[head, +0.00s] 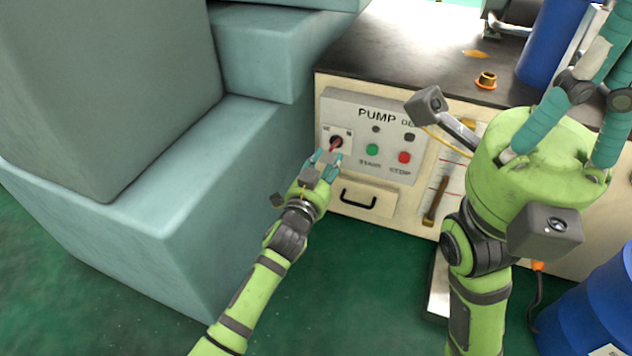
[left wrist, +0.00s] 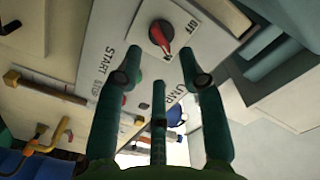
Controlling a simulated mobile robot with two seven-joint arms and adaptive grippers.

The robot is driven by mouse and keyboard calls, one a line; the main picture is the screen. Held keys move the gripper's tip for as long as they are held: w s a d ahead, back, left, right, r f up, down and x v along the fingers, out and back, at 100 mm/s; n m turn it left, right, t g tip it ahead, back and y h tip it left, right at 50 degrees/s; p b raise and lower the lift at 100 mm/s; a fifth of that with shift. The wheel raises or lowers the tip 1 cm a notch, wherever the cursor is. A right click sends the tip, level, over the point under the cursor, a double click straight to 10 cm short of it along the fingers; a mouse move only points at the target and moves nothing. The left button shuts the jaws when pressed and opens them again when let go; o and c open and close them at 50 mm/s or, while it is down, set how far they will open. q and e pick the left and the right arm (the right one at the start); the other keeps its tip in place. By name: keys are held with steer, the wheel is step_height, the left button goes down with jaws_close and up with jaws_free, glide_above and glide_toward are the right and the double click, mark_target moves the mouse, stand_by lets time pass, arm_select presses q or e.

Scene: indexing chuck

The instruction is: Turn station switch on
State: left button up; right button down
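The station switch (head: 336,142) is a red-handled rotary knob on a small white plate, at the left of the pump panel. In the left wrist view the switch (left wrist: 161,37) lies just beyond my fingertips. An OFF label stands at its right there; its handle slants down, and I cannot read its setting for sure. My left gripper (head: 326,158) is at the panel just below the switch. Its teal fingers (left wrist: 162,55) are spread apart with nothing between them; contact with the knob is not visible. My right gripper (head: 600,50) is raised at the right, fingertips partly cut off.
The panel (head: 350,108) also has a green button (head: 372,150) and a red button (head: 404,157). A drawer handle (head: 358,198) sits below. Large blue-grey blocks (head: 190,150) stand close on the left. A blue drum (head: 595,310) stands at the lower right.

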arm_select(q)
steer(key=v, duration=0.7)
steer(key=shift+s, duration=0.2)
steer(key=shift+r, duration=0.1)
